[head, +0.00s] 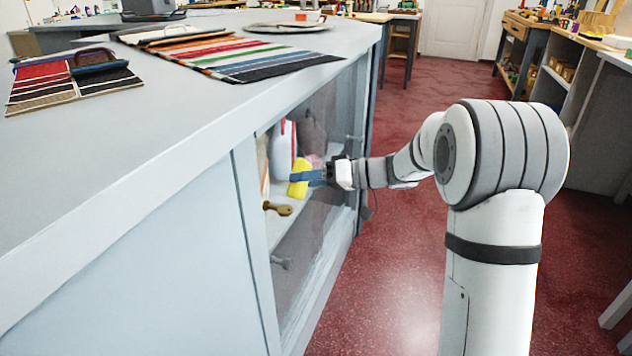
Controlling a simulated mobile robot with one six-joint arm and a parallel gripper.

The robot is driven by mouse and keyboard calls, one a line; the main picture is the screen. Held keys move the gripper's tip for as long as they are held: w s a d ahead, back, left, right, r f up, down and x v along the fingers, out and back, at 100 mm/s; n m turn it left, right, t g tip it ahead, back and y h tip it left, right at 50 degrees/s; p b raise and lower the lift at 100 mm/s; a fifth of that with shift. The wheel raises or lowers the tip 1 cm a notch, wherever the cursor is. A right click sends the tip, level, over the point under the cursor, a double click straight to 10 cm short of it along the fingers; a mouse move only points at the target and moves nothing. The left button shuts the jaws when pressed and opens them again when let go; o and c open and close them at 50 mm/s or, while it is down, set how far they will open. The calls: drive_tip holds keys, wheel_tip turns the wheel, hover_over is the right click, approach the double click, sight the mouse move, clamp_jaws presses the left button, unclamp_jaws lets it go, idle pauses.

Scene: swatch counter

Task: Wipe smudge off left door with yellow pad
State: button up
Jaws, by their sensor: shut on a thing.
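My gripper (308,176) has blue fingers and is shut on the yellow pad (297,188), in front of the glass front of the grey counter. The pad is upright at the glass; I cannot tell whether it touches. The glass front (318,222) has a grey handle (281,262) low at the left and another (355,138) at the far end. I cannot make out the seam between the doors. A pinkish patch (317,160) shows just behind the fingers; I cannot tell whether it is the smudge or something inside.
Behind the glass are a red-and-white bottle (283,143) and a brown wooden handle (278,209). Fabric swatches (235,55) and a swatch card with a dark handle (72,80) lie on the countertop (150,125). Red floor (390,270) is clear beside the counter. Benches stand at the right.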

drive_tip(key=shift+s+a+b, duration=0.25)
drive_tip(key=shift+s+b, duration=0.05)
drive_tip(key=shift+s, duration=0.3)
drive_tip(key=shift+s+a+b, duration=0.25)
drive_tip(key=shift+s, duration=0.35)
drive_tip(key=w+d+r, duration=0.1)
drive_tip(key=w+d, duration=0.2)
drive_tip(key=w, duration=0.4)
drive_tip(key=shift+w+r, duration=0.2)
drive_tip(key=shift+w, duration=0.1)
drive_tip(key=shift+d, duration=0.1)
drive_tip(key=shift+s+d, duration=0.35)
drive_tip(key=shift+d, duration=0.55)
drive_tip(key=shift+s+d, duration=0.35)
drive_tip(key=shift+d, duration=0.6)
drive_tip(key=shift+s+d, duration=0.35)
drive_tip(key=shift+d, duration=0.55)
drive_tip(key=d, duration=0.1)
drive_tip(key=s+d, duration=0.1)
drive_tip(key=shift+d, duration=0.4)
